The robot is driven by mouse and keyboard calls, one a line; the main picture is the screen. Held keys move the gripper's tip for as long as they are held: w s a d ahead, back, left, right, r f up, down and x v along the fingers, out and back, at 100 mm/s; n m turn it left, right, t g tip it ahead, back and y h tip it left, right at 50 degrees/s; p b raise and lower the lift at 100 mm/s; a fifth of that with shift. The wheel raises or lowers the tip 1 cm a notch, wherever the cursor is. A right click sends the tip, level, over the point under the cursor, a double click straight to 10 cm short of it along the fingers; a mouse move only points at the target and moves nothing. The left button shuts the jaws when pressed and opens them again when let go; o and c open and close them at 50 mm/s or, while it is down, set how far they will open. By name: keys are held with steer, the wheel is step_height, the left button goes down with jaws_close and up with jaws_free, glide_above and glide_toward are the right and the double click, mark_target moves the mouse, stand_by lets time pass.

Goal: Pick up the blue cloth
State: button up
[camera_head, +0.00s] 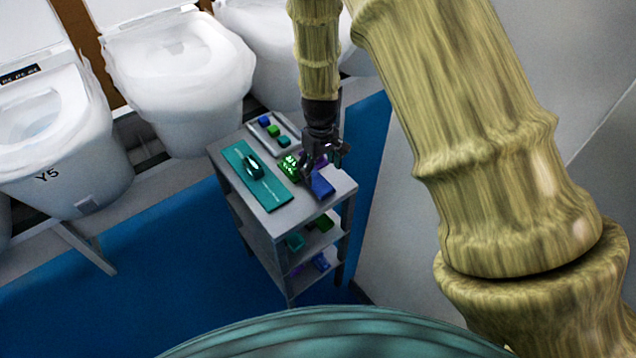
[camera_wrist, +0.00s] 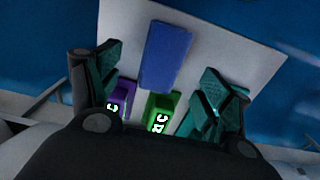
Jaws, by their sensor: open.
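The blue cloth (camera_head: 321,185) lies flat on the right end of the grey cart's top shelf (camera_head: 290,214). In the wrist view the blue cloth (camera_wrist: 165,55) is a plain blue rectangle on the pale shelf, in front of and between my fingers. My gripper (camera_head: 322,165) is over the right part of the cart's top, close to the cloth. In the wrist view my gripper (camera_wrist: 163,92) has its fingers wide apart, with nothing held between them. Its dark palm hides the lower part of that view.
A green block (camera_wrist: 160,112) and a purple block (camera_wrist: 120,98) stand beside the cloth. A teal mat (camera_head: 258,178) with an object on it and a tray with small blocks (camera_head: 272,130) share the shelf. Lower shelves hold more items. Toilets (camera_head: 180,75) line the back.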

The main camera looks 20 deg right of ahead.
mark_target(320, 182)
steer(key=shift+s+f+p, duration=0.25)
steer(key=shift+f+p, duration=0.45)
steer(key=shift+f, duration=0.35)
steer(key=shift+a+f+p, duration=0.1)
steer(key=shift+f+p, duration=0.35)
steer(key=shift+f, duration=1.15)
steer(key=c, duration=1)
steer(key=shift+r, duration=0.15)
steer(key=shift+r+b, duration=0.45)
steer(key=shift+r, duration=0.05)
steer(key=shift+s+a+r+b, duration=0.15)
steer(key=shift+s+r+b, duration=0.1)
steer(key=shift+r+b, duration=0.25)
steer(key=shift+s+a+r+b, duration=0.15)
steer(key=shift+s+r+b, duration=0.1)
steer(key=shift+r, duration=0.3)
steer(key=s+a+b, duration=0.1)
steer(key=s+a, duration=0.3)
steer(key=s, duration=0.2)
steer(key=s+a+r+b, duration=0.1)
steer(key=s+a+b, duration=0.1)
steer(key=s, duration=0.4)
steer(key=shift+s+a+r+b, duration=0.3)
steer(key=shift+s+a, duration=0.05)
steer(key=shift+a, duration=0.5)
